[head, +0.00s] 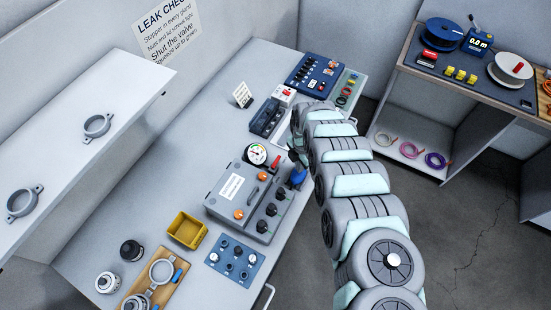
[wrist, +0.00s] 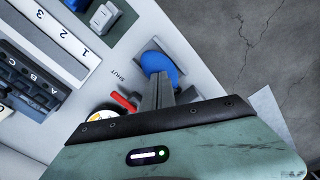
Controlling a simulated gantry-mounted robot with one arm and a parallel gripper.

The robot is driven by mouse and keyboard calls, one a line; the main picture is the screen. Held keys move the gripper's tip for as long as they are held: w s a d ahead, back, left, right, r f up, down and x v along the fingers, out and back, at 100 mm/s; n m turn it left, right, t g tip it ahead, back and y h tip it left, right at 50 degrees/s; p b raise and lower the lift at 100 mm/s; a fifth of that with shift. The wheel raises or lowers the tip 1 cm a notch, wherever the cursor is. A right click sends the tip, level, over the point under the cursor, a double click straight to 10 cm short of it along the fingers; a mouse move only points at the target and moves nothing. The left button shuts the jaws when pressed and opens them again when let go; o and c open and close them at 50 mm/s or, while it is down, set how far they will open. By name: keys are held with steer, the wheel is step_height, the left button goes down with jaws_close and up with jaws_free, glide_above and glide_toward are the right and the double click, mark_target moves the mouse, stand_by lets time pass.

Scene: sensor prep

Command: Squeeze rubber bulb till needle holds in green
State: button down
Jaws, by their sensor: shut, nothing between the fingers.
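The blue rubber bulb (head: 297,178) sits at the right side of the grey box (head: 222,216), near the bench's front edge. It also shows in the wrist view (wrist: 160,68), just beyond my fingertips. My gripper (wrist: 158,82) is shut, with its fingertips at the bulb and nothing between them; I cannot tell whether they touch it. In the head view my arm partly hides the gripper (head: 296,158). The round gauge (head: 256,154) stands at the back of the box; its needle is too small to read. A red valve lever (head: 276,162) is beside it, and also shows in the wrist view (wrist: 123,102) near "SHUT".
A black rack (head: 266,118) and a blue panel (head: 315,74) lie behind the box. A yellow bin (head: 187,230), a small blue tray (head: 234,258) and a wooden board (head: 150,290) are at the left. A second bench (head: 470,78) stands at the right.

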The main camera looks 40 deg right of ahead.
steer(key=shift+f+b, duration=0.8)
steer(key=shift+f, duration=0.45)
stand_by(0.3)
stand_by(0.4)
steer(key=shift+r+p, duration=2.9)
steer(key=shift+r, duration=0.7)
